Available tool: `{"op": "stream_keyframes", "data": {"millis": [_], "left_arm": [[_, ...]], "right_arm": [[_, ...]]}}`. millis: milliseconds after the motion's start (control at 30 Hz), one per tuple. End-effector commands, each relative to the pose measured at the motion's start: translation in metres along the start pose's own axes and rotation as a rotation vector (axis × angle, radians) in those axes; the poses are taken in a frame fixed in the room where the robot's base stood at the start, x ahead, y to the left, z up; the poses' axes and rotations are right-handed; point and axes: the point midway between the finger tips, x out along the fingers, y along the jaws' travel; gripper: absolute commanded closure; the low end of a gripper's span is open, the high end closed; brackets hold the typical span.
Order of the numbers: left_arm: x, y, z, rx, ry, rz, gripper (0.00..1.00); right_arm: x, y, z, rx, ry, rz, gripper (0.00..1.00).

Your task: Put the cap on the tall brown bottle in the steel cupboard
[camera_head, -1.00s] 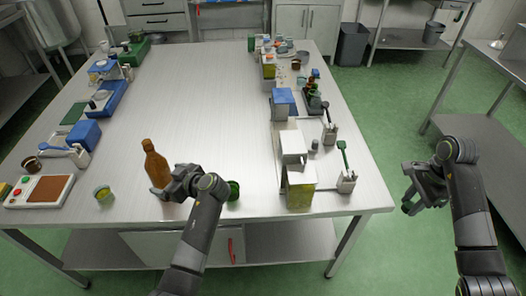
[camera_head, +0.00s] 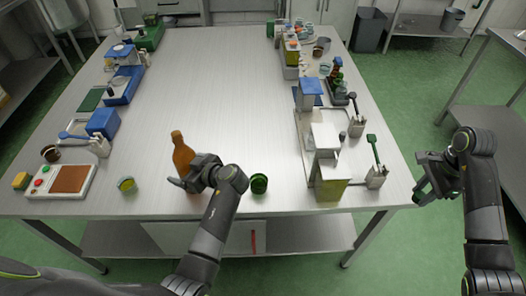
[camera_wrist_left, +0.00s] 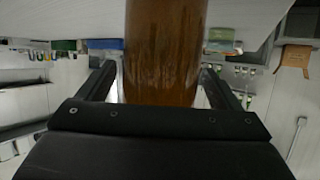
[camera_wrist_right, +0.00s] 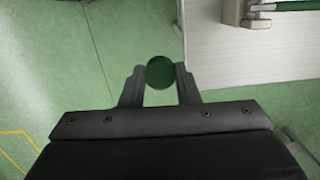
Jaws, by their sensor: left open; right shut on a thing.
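The tall brown bottle (camera_head: 182,152) stands upright on the steel table near its front edge. It also fills the middle of the left wrist view (camera_wrist_left: 163,55). My left gripper (camera_head: 190,178) is open at the bottle's lower body, with a finger on each side of it. The bottle's base is partly hidden by this gripper. My right gripper (camera_head: 428,180) is off the table's right side, above the floor. In the right wrist view it is shut on a round dark green cap (camera_wrist_right: 160,73). Whether anything sits on the bottle's mouth is too small to tell.
A dark green round jar (camera_head: 259,184) stands right of my left gripper. A small yellow-green cup (camera_head: 127,185) and a panel with a brown pad (camera_head: 68,180) lie left. White dispensers (camera_head: 326,150) stand right. A red handle (camera_head: 253,241) shows below the tabletop. The table's middle is clear.

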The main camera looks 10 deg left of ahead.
Motion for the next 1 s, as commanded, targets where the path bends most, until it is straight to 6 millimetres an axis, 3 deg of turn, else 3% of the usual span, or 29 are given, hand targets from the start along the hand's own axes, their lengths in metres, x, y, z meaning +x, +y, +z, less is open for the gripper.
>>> {"op": "stream_keyframes", "data": {"millis": [200,767,1000], "left_arm": [[-0.0001,0.0002,-0.0003,-0.001,0.0,0.0,0.17],[-0.0002,0.0005,-0.001,-0.001,0.001,0.001,0.9],[-0.0005,0.0012,-0.0034,-0.004,0.005,0.002,0.9]], "right_arm": [[0.0001,0.0003,-0.0004,0.001,0.001,0.001,0.92],[0.0,0.0003,-0.0004,0.001,0.001,0.001,0.92],[-0.0002,0.0003,-0.0004,0.001,0.001,0.001,0.92]]}}
